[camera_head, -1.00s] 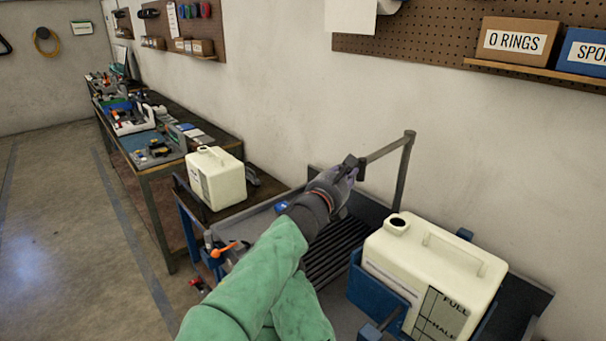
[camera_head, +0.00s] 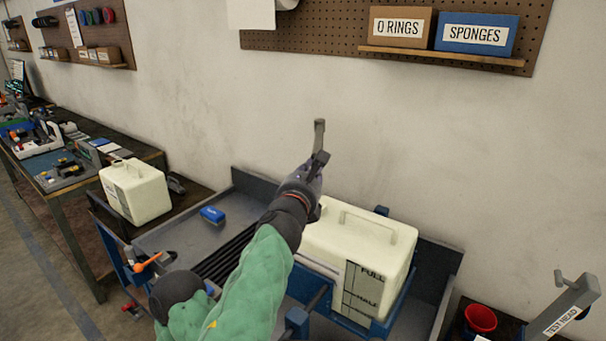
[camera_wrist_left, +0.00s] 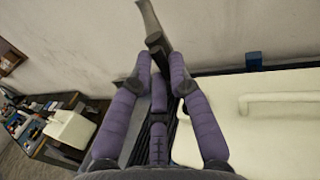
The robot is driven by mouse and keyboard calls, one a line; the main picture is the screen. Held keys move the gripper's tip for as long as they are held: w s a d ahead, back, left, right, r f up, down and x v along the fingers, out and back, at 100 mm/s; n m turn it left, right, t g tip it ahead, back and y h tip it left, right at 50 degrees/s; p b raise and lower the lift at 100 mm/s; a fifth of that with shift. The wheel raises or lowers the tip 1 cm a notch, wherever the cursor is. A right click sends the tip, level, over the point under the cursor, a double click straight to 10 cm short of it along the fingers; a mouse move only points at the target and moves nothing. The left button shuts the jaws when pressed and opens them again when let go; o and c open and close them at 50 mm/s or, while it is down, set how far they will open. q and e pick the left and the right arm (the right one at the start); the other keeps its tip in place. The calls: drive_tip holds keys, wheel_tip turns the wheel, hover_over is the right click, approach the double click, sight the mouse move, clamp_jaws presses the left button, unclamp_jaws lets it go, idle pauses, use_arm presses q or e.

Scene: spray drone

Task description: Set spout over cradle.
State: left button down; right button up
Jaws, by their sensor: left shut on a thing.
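The spout (camera_head: 319,135) is a grey metal bar standing up against the wall in the head view. My left gripper (camera_head: 312,178) is shut on its near end; the wrist view also shows the purple fingers (camera_wrist_left: 158,70) closed around the dark end of the spout (camera_wrist_left: 152,22). The blue cradle (camera_head: 352,323) holds a cream tank (camera_head: 345,245) with a "FULL" scale. The gripper is over the tank's left end and hides the filler opening. I cannot tell whether the spout end lines up with it. My right gripper is not in view.
A second cream tank (camera_head: 135,190) stands to the left beyond the tray. A small blue block (camera_head: 212,215) lies in the grey tray (camera_head: 185,240). At the right are a red cup (camera_head: 480,319) and a "TEST HEAD" stand (camera_head: 565,310). Wall shelves hold labelled boxes (camera_head: 478,34).

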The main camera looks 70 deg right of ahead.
use_arm(q)
drive_tip(key=shift+s+d+r+g, duration=0.1)
drive_tip(key=shift+s+r+g, duration=0.05)
drive_tip(key=shift+s, duration=0.35)
drive_tip(key=shift+s+d+r+g, duration=0.1)
drive_tip(key=shift+s+g, duration=0.05)
drive_tip(key=shift+s, duration=0.3)
drive_tip(key=c, duration=1.3)
unclamp_jaws()
drive_tip(key=shift+o, duration=1.1)
drive_tip(key=shift+s+d+f, duration=0.1)
drive_tip(key=shift+f, duration=0.1)
drive_tip(key=shift+s+f, duration=0.1)
drive_tip(key=s+a, duration=0.1)
drive_tip(key=a, duration=1)
drive_tip(key=shift+s+a, duration=0.25)
drive_tip(key=shift+a, duration=0.15)
